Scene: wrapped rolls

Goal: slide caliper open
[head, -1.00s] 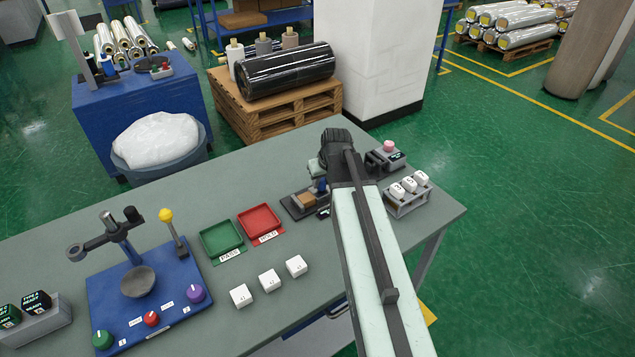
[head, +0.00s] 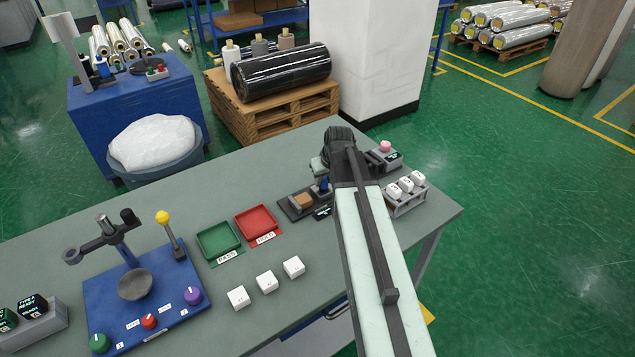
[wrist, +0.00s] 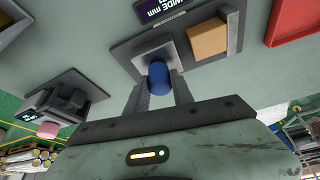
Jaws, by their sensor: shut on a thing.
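The caliper (head: 290,208) is a dark flat base on the bench, with a display reading "WIDE mm" in the wrist view (wrist: 165,8). A tan block (wrist: 207,40) sits on it between a grey upright jaw (wrist: 234,30) on the right and the grey slide (wrist: 145,62) on the left. The slide carries a blue knob (wrist: 158,76). My gripper (wrist: 160,86) is shut on the blue knob, one finger on each side. In the head view my arm partly covers the caliper's right end.
A small grey device with a pink button (head: 385,148) stands to the right, near a rack of white cubes (head: 404,195). A red tray (head: 255,226) and a green tray (head: 219,242) lie to the left. Three white cubes (head: 265,282) sit in front; bench between is clear.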

